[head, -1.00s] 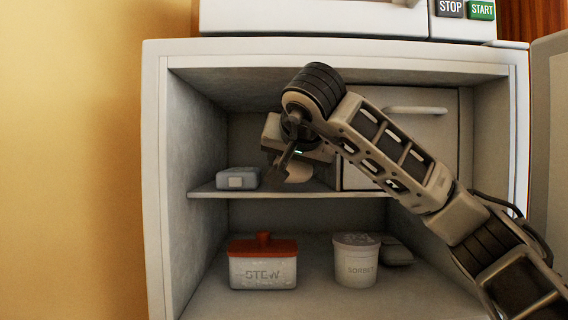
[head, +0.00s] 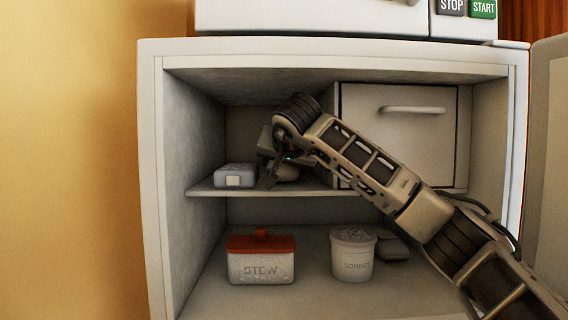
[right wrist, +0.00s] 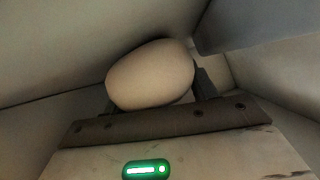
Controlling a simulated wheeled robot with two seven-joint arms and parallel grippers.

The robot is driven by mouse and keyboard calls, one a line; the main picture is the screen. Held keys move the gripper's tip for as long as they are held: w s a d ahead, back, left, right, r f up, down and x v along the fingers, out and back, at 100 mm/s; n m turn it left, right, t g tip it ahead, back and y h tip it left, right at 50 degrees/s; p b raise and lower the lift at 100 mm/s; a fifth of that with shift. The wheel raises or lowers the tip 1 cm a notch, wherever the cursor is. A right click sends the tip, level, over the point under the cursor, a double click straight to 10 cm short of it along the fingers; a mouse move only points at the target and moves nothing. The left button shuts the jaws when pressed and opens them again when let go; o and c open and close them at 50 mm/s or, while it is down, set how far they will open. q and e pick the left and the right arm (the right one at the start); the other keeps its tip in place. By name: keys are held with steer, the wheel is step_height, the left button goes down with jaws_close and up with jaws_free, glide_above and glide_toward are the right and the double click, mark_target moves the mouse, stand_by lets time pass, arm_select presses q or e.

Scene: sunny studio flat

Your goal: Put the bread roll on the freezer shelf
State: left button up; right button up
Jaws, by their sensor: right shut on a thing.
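The bread roll (head: 287,173) is a pale rounded lump, partly hidden behind my right gripper (head: 275,178) in the head view. In the right wrist view the roll (right wrist: 150,75) sits between the fingers of the gripper (right wrist: 155,100), which is shut on it. The gripper is inside the freezer, over the upper shelf (head: 310,192), left of the drawer. The roll is at or just above the shelf; I cannot tell whether it touches. My left gripper is not in view.
A small pale box (head: 234,176) sits on the shelf just left of the gripper. A closed drawer (head: 400,130) with a handle fills the upper right. Below stand a red-lidded STEW tub (head: 261,262), a SORBET tub (head: 352,258) and a grey packet (head: 392,248). The freezer door (head: 545,150) is open at right.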

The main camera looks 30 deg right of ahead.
steer(key=shift+f, duration=0.1)
steer(key=o, duration=0.8)
steer(key=shift+r, duration=0.2)
steer(key=b+v, duration=0.1)
steer(key=v, duration=1.1)
steer(key=shift+s+f, duration=0.1)
steer(key=shift+b, duration=0.3)
